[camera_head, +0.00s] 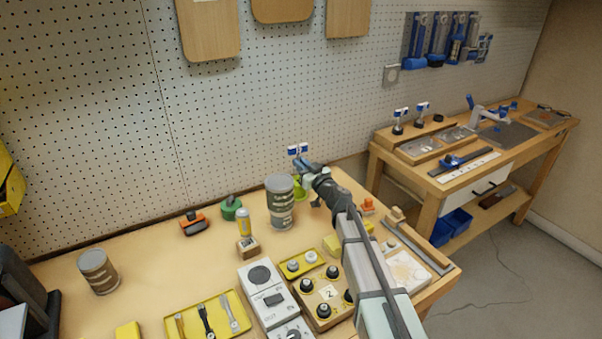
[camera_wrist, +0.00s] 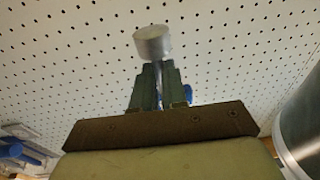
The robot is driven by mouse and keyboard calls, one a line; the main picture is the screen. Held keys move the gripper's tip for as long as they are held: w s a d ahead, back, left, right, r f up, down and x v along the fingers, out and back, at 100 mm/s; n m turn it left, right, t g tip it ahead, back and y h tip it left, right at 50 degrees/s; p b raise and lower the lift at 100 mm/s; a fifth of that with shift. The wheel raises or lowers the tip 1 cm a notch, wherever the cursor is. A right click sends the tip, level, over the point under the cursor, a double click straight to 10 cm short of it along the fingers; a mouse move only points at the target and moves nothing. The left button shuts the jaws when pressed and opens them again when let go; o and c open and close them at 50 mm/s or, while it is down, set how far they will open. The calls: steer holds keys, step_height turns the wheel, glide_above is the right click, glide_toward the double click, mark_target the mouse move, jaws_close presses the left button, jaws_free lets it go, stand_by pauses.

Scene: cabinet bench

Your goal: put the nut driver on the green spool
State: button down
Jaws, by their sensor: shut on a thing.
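My gripper (camera_head: 303,166) is raised over the back of the bench, close to the pegboard, behind and right of the grey canister. In the wrist view my gripper (camera_wrist: 158,82) is shut on a thin shaft topped by a silver cylinder (camera_wrist: 152,42), which appears to be the nut driver. Its lower part is hidden by the fingers. A dark green round object (camera_head: 231,208), seemingly the green spool, stands on the bench left of the canister, apart from my gripper. A lime-green object (camera_head: 299,190) shows partly behind the canister, below my gripper; its shape is unclear.
The tall grey canister (camera_head: 280,203) stands between the dark green object and my arm. An orange-black item (camera_head: 194,223) and a yellow-topped bottle (camera_head: 243,224) are nearby. A yellow tool tray (camera_head: 208,318) and control boxes (camera_head: 263,284) fill the front. The bench's left middle is fairly clear.

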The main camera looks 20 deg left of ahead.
mark_target(299, 153)
steer(key=shift+f, duration=1.6)
steer(key=shift+f, duration=0.15)
steer(key=c, duration=1.4)
jaws_free()
steer(key=shift+s+d+r, duration=0.3)
steer(key=shift+d+r, duration=0.05)
steer(key=shift+r, duration=0.8)
steer(key=shift+s+d+r, duration=0.35)
steer(key=shift+d+r, duration=0.05)
steer(key=shift+r, duration=0.8)
steer(key=shift+s+d+r, duration=0.3)
steer(key=shift+d+r, duration=0.05)
steer(key=shift+r, duration=0.8)
